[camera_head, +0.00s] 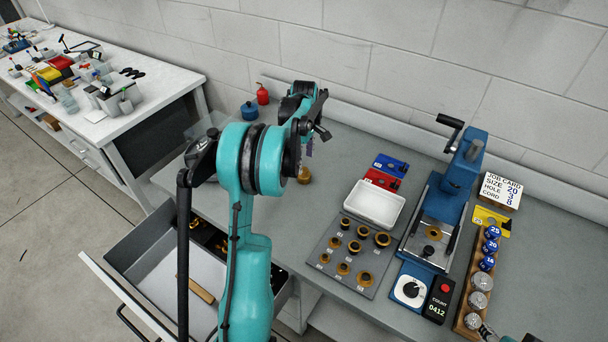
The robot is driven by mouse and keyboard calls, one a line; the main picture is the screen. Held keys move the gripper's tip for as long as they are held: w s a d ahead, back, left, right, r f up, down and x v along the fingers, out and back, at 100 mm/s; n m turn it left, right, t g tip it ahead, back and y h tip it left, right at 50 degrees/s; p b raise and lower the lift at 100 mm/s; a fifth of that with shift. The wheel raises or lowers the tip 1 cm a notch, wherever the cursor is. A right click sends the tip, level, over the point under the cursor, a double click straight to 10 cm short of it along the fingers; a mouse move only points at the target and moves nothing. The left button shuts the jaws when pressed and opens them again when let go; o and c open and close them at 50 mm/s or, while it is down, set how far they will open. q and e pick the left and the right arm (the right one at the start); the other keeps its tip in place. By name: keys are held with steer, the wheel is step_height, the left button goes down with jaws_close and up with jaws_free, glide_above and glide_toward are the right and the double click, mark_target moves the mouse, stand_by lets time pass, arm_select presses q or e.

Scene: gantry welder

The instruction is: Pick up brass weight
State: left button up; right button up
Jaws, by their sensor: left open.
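A small brass-coloured weight (304,175) stands on the grey bench, just right of my teal left arm and partly behind it. My left gripper (315,140) is open and appears above and behind the weight in the picture, apart from it. Its fingers are small and partly hidden by my wrist. A bit of my right arm shows at the bottom right edge, and its gripper (488,331) is only partly in view there.
A white tray (374,204), a board of brass rings (321,258) and a blue press (462,165) stand to the right. A blue pot (249,111) and red canister (262,94) stand behind. An open drawer (150,236) juts out at the left. Bare bench lies around the weight.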

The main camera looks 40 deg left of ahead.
mark_target(304, 169)
arm_select(q)
step_height(304, 169, down, 2)
steer(key=shift+f+b, duration=0.1)
steer(key=shift+b, duration=0.25)
steer(key=f, duration=0.2)
steer(key=f+b, duration=0.2)
steer(key=f, duration=0.1)
steer(key=shift+w+a+f, duration=0.3)
steer(key=shift+w+a, duration=0.05)
steer(key=shift+r, duration=0.1)
jaws_close()
steer(key=shift+r, duration=0.1)
